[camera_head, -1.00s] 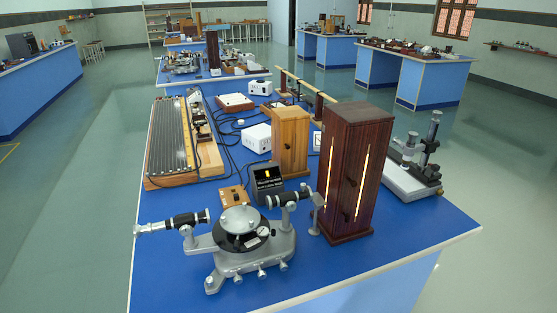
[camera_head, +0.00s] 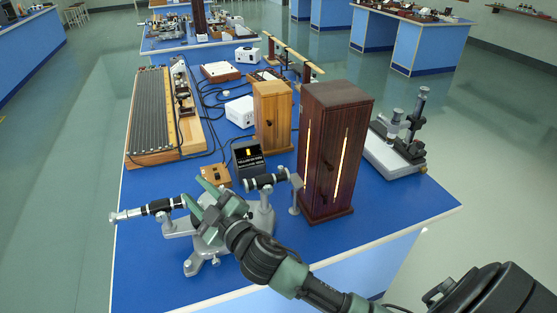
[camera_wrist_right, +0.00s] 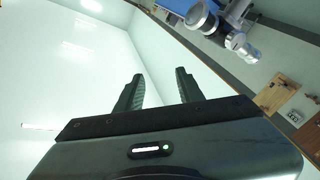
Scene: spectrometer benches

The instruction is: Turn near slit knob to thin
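The spectrometer (camera_head: 262,220) stands on the near part of the blue bench, partly hidden behind my right arm. Its black tube (camera_head: 265,181) on the right ends in a silver slit end (camera_head: 294,187) beside the dark wooden lamp box. Its other tube (camera_head: 160,207) points left. I cannot make out the slit knob clearly. My right gripper (camera_head: 199,194) is above the spectrometer, left of the slit end. In the right wrist view my right gripper (camera_wrist_right: 159,73) is open and empty, with a silver and black instrument part (camera_wrist_right: 225,25) up to the right. My left gripper is out of view.
The tall dark lamp box (camera_head: 320,165) has bright vertical slits and stands close to the slit end. A lighter wooden box (camera_head: 271,117), a small black display box (camera_head: 247,158) and a grating-like panel (camera_head: 150,115) stand behind. A microscope stand (camera_head: 395,155) is at right.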

